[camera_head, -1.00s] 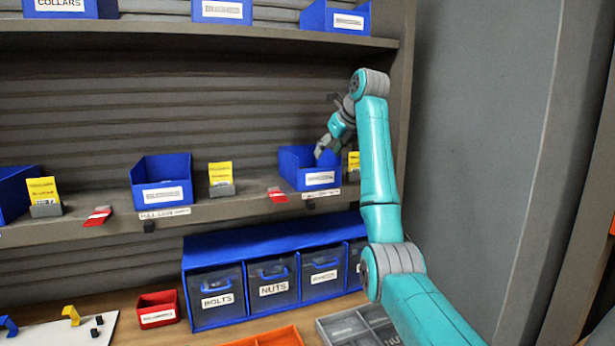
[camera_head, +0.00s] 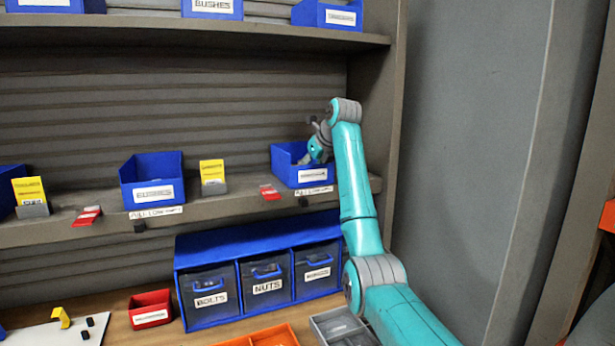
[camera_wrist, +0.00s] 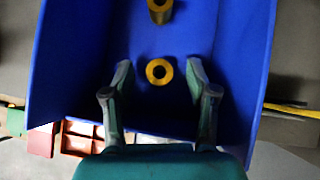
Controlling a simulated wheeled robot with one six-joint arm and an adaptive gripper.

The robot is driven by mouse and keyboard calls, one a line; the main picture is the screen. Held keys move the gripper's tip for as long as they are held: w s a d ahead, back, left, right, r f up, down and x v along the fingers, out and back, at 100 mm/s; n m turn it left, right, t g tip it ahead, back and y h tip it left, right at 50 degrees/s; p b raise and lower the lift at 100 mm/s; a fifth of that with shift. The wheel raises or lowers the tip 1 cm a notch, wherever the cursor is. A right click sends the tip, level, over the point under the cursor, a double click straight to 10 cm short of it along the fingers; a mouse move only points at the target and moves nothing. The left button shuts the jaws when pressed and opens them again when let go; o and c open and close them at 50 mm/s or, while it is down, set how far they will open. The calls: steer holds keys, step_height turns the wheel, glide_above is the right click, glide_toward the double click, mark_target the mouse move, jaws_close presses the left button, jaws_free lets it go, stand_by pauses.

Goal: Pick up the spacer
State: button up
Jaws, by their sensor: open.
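Two yellow ring-shaped spacers lie in a blue bin, seen in the wrist view. The other spacer (camera_wrist: 160,10) is farther in, partly cut off by the frame's top edge. My gripper (camera_wrist: 157,78) is open, its two fingers on either side of the nearer spacer and apart from it. In the head view, my gripper is down at the blue bin (camera_head: 312,178) on the right of the middle shelf. The bin's contents are hidden there, and its label is too blurred to read.
The blue bin's side walls (camera_wrist: 248,60) stand close outside my fingers. A bushes bin (camera_head: 135,172), yellow cards (camera_head: 212,172) and red tags (camera_head: 270,192) sit along the shelf. An upper shelf (camera_head: 200,30) runs above. Blue drawers (camera_head: 260,222) stand below.

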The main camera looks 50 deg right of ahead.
steer(key=shift+x, duration=0.85)
jaws_close()
steer(key=shift+r, duration=0.1)
